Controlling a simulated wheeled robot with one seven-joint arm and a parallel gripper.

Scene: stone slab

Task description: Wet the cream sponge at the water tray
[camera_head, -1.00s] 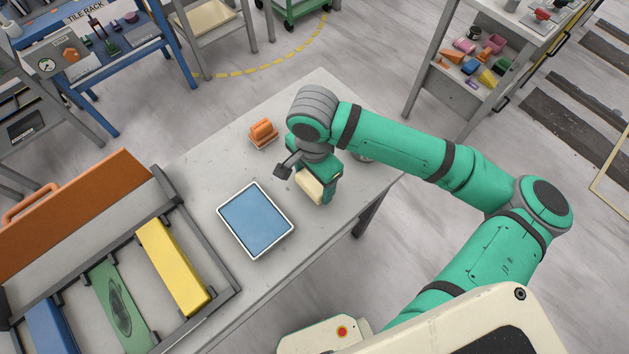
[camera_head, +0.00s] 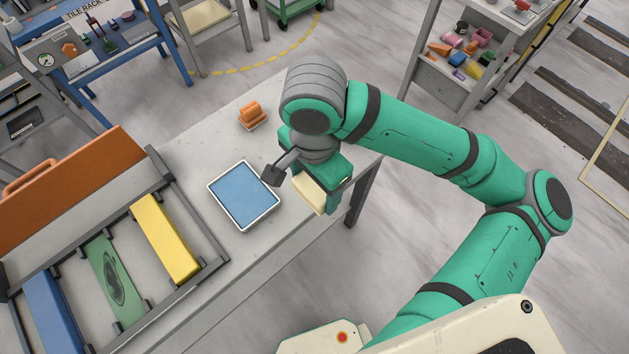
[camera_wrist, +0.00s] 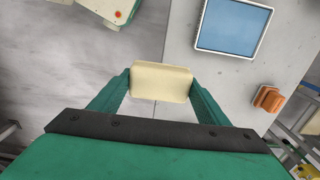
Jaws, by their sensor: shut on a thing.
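The cream sponge (camera_head: 311,191) is held between the fingers of my gripper (camera_head: 325,192), which is shut on it. In the wrist view the sponge (camera_wrist: 161,82) spans the gap between both green fingers. The water tray (camera_head: 243,196) is a white-rimmed rectangle of blue water on the slab table, left of my gripper in the head view. In the wrist view the tray (camera_wrist: 233,27) lies at the upper right, apart from the sponge. The sponge is raised, near the table's front edge.
A rack with yellow (camera_head: 165,237), green (camera_head: 116,281) and blue bars stands at the left of the table (camera_head: 213,142). A grey shelf (camera_head: 480,50) stands at the back right.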

